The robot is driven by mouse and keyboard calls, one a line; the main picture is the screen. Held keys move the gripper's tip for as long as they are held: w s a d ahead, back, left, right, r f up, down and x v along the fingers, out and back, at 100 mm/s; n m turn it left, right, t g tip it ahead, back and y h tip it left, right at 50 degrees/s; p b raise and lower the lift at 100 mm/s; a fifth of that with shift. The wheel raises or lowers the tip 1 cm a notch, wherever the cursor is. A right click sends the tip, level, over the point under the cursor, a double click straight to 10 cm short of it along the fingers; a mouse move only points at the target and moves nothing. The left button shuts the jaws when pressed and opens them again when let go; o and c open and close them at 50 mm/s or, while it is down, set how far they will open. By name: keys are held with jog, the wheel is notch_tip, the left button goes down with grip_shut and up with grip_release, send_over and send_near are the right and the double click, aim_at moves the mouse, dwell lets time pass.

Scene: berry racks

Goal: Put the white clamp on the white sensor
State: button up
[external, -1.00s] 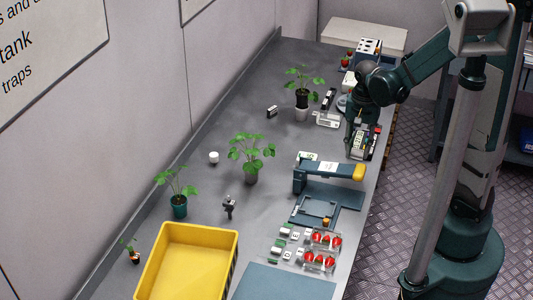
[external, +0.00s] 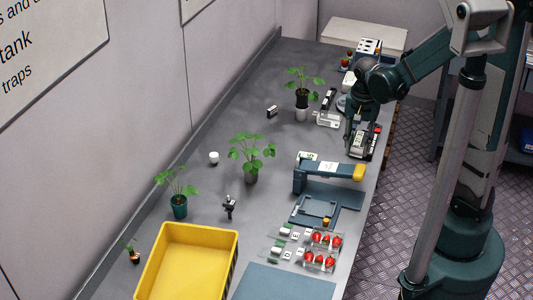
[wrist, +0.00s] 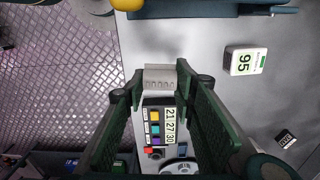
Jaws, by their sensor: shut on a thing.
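My gripper (wrist: 160,88) is low over the right side of the bench, with its fingers on either side of a pale device with a ridged grey end (wrist: 160,77). The device has a display reading 21:27:30 and coloured buttons; in the external view it (external: 367,143) is partly hidden by my gripper. I cannot tell whether it is the white clamp. A white bracket-like piece (external: 327,119) lies just left of my gripper. A white box marked 95 (wrist: 244,62) lies on the bench, apart from my fingers. I cannot tell which thing is the white sensor.
A blue press with a yellow end (external: 329,169) stands in front of my gripper. Potted plants (external: 251,178), a yellow crate (external: 163,268) and racks of red berries (external: 320,260) stand elsewhere. The bench's right edge is close. The bench's middle left has free room.

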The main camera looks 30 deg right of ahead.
jog(key=w+a+r+p, duration=0.4)
jog(key=w+a+p, duration=0.2)
jog(key=w+a, duration=0.6)
jog(key=shift+w+a+r+n, duration=0.2)
jog(key=shift+w+a+n, duration=0.05)
jog(key=shift+a+n, duration=0.05)
send_over(307, 156)
jog(key=shift+s+a+f, duration=0.1)
jog(key=shift+f, duration=2.8)
jog(key=shift+f, duration=2.1)
jog(key=shift+f, duration=0.2)
